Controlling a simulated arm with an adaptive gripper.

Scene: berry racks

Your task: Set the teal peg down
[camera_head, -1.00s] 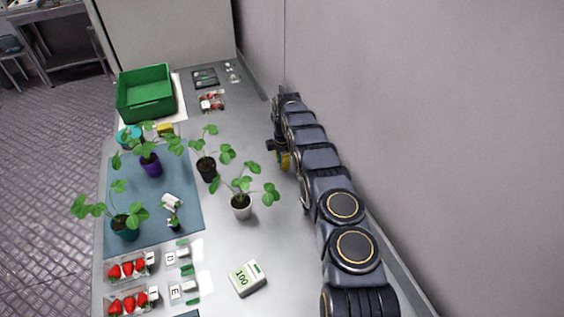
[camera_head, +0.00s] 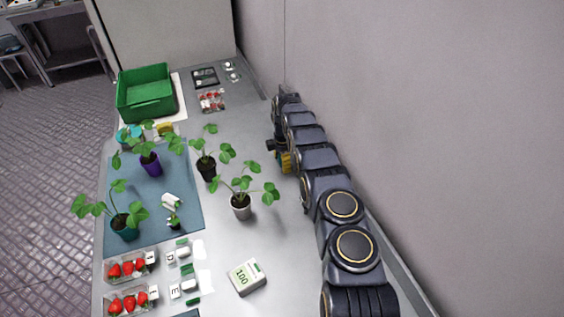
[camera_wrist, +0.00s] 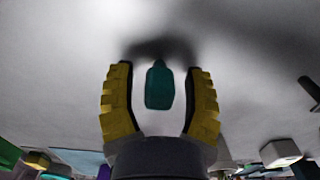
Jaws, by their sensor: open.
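The teal peg (camera_wrist: 159,86) shows in the wrist view between the two yellow fingers of my gripper (camera_wrist: 160,92). A gap shows on each side of the peg, so the fingers are apart from it. A dark shadow lies on the grey surface just beyond the peg's far end. In the head view my gripper (camera_head: 285,161) is low over the right side of the table, beside the wall. The peg is hidden there behind my arm and gripper.
A green crate (camera_head: 146,101) is at the back left. A box marked 100 (camera_head: 246,277) and strawberry trays (camera_head: 127,271) are nearer. Bare table lies between the plants and my arm.

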